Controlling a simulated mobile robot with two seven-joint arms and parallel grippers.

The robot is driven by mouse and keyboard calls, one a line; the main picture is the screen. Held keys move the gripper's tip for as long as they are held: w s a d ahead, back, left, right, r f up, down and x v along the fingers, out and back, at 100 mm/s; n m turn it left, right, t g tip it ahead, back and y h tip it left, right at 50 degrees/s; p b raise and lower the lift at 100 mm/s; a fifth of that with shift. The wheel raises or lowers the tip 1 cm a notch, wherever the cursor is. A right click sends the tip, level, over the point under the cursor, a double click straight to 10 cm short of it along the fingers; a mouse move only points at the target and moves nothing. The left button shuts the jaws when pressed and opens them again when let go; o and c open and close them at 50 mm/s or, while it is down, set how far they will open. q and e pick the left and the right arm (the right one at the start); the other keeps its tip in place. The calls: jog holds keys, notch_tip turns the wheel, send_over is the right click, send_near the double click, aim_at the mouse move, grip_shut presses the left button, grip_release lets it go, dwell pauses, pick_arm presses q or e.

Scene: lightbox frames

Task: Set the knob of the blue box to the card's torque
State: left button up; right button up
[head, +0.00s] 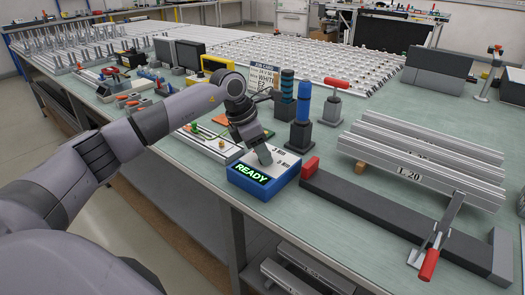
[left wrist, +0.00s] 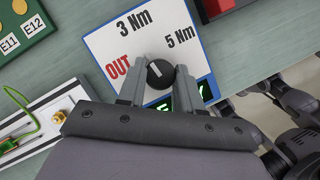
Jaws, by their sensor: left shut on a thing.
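The blue box (head: 247,185) stands at the table's front edge, with a green lit READY display (head: 251,173). In the left wrist view its white top (left wrist: 105,42) bears the labels OUT, 3 Nm and 5 Nm. The black knob (left wrist: 160,73) has a white mark turned to the upper left, roughly between OUT and 3 Nm. My left gripper (head: 264,156) points down onto the box; its fingers (left wrist: 158,88) are shut on the knob from both sides.
Blue and black posts (head: 302,112) and a red-handled clamp (head: 334,103) stand behind the box. A long dark bar (head: 385,219) and silver profiles (head: 415,165) lie to the right. A white fixture with a green cable (head: 212,143) lies to the left.

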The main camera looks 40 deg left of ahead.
pick_arm(q)
jog(key=shift+w+r+m+h, duration=0.1)
jog(key=shift+m+h, duration=0.2)
jog(key=shift+m, duration=0.7)
jog(key=o, duration=1)
jog(key=shift+o, duration=0.2)
jog(key=v, duration=0.7)
jog(key=shift+g, duration=0.3)
